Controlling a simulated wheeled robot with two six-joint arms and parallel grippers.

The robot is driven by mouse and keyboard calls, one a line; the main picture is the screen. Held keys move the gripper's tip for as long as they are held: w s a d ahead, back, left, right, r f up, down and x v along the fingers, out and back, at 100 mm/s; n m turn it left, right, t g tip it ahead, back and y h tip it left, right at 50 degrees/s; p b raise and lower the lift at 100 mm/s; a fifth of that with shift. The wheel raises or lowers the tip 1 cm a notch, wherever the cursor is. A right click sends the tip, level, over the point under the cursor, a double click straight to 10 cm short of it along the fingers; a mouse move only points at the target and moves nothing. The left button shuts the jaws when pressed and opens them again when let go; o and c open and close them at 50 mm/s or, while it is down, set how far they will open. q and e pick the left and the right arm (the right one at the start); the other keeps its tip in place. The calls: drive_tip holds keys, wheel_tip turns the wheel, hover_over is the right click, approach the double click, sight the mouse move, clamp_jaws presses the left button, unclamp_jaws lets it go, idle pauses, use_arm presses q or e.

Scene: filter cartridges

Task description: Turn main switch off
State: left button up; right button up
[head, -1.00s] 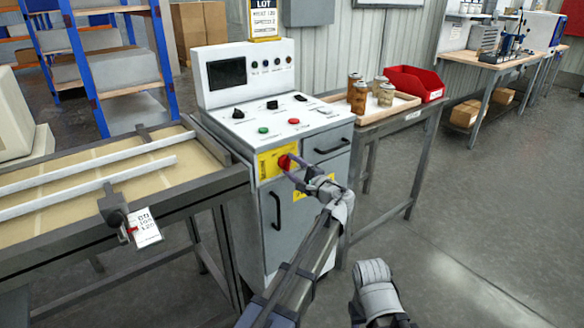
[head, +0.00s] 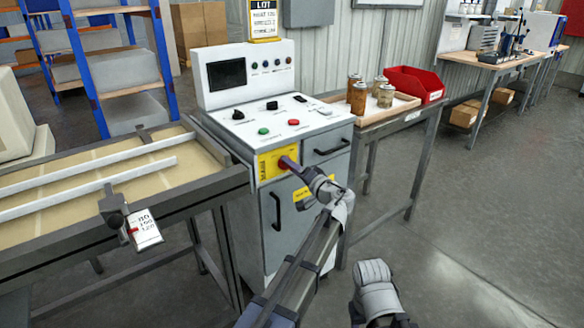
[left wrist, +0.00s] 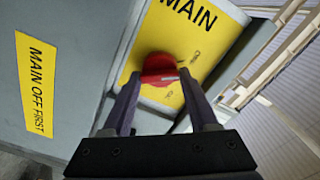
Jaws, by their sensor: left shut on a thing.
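The main switch is a red knob (head: 283,164) on a yellow plate (head: 264,165) on the front of the white and grey control cabinet. My left gripper (head: 289,162) reaches it from the lower right and is shut on the knob. In the left wrist view, the red knob (left wrist: 159,68) sits between the tips of the two fingers (left wrist: 160,85). The yellow plate reads MAIN and appears tilted there. The knob's pointer and its exact setting are hidden. A grey part of my right arm shows at the bottom, but its gripper is not in view.
Green (head: 263,131) and red (head: 293,122) buttons and black knobs lie on the cabinet top above. A conveyor (head: 60,235) with a hanging tag adjoins at left. A table (head: 425,110) with jars and a red bin (head: 415,82) stands at right. The right floor is clear.

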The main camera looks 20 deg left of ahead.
use_arm(q)
drive_tip(key=shift+n, duration=1.1)
drive_tip(key=o, duration=1.3)
drive_tip(key=shift+o, duration=0.2)
drive_tip(key=v, duration=0.7)
drive_tip(key=shift+s+d, duration=0.3)
